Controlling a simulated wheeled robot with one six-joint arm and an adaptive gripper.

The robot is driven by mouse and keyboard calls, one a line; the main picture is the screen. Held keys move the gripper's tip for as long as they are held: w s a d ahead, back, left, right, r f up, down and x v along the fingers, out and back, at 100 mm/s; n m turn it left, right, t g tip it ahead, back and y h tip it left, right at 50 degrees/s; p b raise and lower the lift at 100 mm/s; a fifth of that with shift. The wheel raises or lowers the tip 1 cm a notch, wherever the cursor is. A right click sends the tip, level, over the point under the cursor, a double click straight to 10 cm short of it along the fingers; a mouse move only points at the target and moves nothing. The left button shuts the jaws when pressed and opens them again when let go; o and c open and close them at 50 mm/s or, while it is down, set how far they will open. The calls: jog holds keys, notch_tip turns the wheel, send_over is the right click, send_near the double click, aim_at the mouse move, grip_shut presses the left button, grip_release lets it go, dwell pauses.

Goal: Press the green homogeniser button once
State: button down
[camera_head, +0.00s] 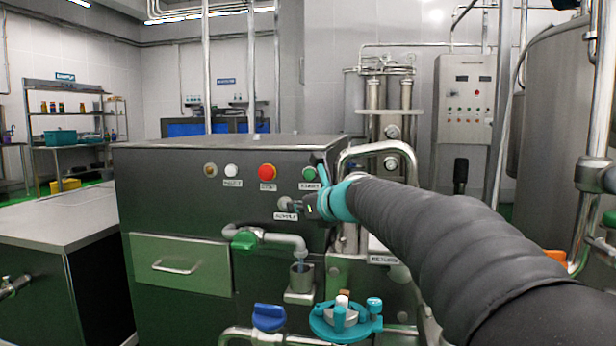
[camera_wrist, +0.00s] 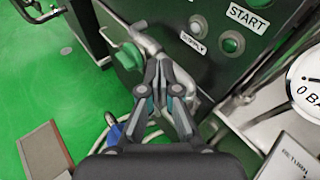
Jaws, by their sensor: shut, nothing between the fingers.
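The green button (camera_head: 309,173) is on the upper right of the dark machine's front panel (camera_head: 190,205), above a START label. In the wrist view the START label (camera_wrist: 247,17) is near the top edge, with a green round part (camera_wrist: 258,2) cut off above it. A second green round part (camera_wrist: 232,42) sits below that label. My gripper (camera_head: 300,206) is in front of the panel, below and slightly left of the button. In the wrist view my gripper (camera_wrist: 160,68) is shut and empty, with its fingertips apart from both green parts. Contact with the panel cannot be told.
A red button (camera_head: 267,171) and a white button (camera_head: 231,171) are left of the green one. A green-handled pipe (camera_head: 270,239) juts out below the panel. A curved steel pipe (camera_head: 385,149) stands close beside my arm. A gauge (camera_wrist: 305,82) is at the right.

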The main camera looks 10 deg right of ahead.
aim_at(309, 174)
jog(key=r+m, duration=0.1)
jog(key=m, duration=0.2)
jog(key=r+m+t, duration=0.1)
jog(key=r+m, duration=0.1)
jog(key=m, duration=0.1)
jog(key=w+d+r+m, duration=0.1)
jog(key=r+m, duration=0.1)
jog(key=m, duration=0.1)
jog(key=shift+t, duration=0.4)
jog(key=shift+w, duration=0.1)
jog(key=w+d+p, duration=0.2)
jog(key=w+d, duration=0.1)
jog(key=w, duration=0.5)
jog(key=shift+w+p, duration=0.1)
jog(key=shift+p, duration=0.25)
dwell(0.9)
jog(key=shift+w+d+p, duration=0.1)
jog(key=shift+w+p, duration=0.25)
jog(key=shift+w, duration=0.05)
